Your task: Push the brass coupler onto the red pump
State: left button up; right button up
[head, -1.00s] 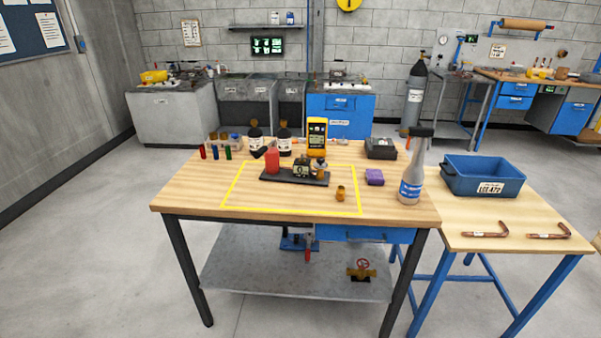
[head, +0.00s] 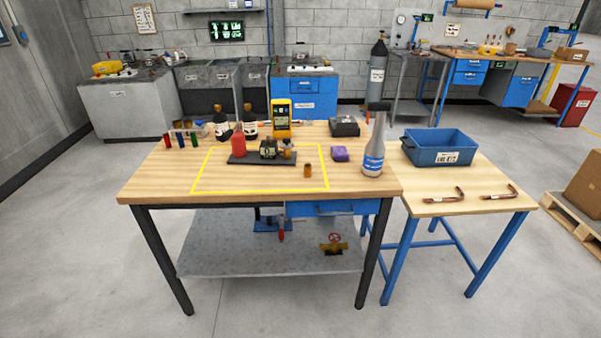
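The brass coupler (head: 307,171) stands on the wooden bench top, inside the yellow outline near its right side. The red pump (head: 238,144) stands on the left part of a dark base plate (head: 264,160). A dark block (head: 268,149) and a small brass fitting (head: 288,150) sit on the same plate, to the right of the pump. The coupler is apart from the pump, nearer to me and to the right. Neither of my grippers shows in the head view.
A grey spray bottle (head: 373,158) and a purple block (head: 340,154) stand right of the outline. A yellow meter (head: 281,120) and dark bottles stand behind. A side table (head: 455,205) holds a blue crate (head: 437,156) and two copper tubes. The outline's front part is clear.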

aim_at(269, 154)
jog(key=k, duration=1.2)
jog(key=u, duration=0.25)
jog(key=i, duration=0.25)
jog(key=u, duration=1)
jog(key=i, duration=0.65)
jog(key=u, duration=0.4)
jog(key=i, duration=0.85)
jog(key=z, duration=1.05)
jog(key=i, duration=0.5)
jog(key=z, duration=0.55)
